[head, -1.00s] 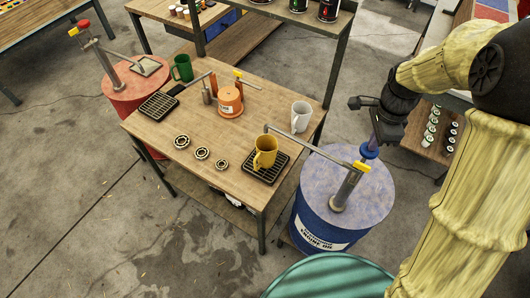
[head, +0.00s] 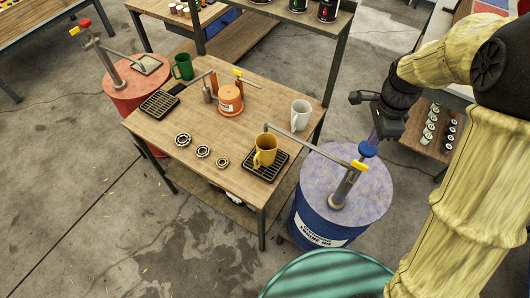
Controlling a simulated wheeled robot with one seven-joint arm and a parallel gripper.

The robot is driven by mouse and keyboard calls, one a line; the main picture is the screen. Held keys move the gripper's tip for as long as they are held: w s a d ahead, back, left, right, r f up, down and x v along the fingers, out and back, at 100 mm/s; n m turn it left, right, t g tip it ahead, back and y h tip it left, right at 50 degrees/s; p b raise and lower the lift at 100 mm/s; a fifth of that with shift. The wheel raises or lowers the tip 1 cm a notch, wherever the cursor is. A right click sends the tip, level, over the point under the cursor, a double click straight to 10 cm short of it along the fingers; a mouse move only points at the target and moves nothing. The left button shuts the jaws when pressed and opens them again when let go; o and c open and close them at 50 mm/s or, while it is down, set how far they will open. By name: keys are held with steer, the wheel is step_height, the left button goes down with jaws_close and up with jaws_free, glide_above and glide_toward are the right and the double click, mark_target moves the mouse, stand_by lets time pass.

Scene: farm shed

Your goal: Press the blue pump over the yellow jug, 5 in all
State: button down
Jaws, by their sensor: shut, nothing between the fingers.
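The yellow jug (head: 265,152) stands upright on a black drip grate (head: 279,168) at the table's front right corner, with the spout end of the blue drum's pump above it. Its contents cannot be made out. The pump (head: 345,188) stands on the blue drum (head: 310,215), with a yellow collar and a round blue knob (head: 368,149) on top. My gripper (head: 372,138) points down just above the knob, its fingers together and empty. I cannot tell whether the fingertips touch the knob.
The table (head: 150,125) also holds a white mug (head: 301,115), an orange pot (head: 230,100) and several bearings (head: 203,151). A red drum (head: 130,90) with its own pump stands at the left. A teal drum (head: 325,275) is in the foreground. A shelf post rises behind the table.

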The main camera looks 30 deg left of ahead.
steer(key=shift+r, duration=0.1)
step_height(320, 180, up, 6)
steer(key=p, duration=0.5)
stand_by(0.5)
steer(key=s+d+f+n+t+b, duration=0.2)
steer(key=s+d+f+n+b, duration=1)
steer(key=d+f+b, duration=0.1)
steer(key=shift+s+d+f+t+b, duration=0.25)
steer(key=shift+d+f+t+b, duration=0.1)
steer(key=shift+f+b, duration=0.65)
steer(key=shift+r, duration=0.1)
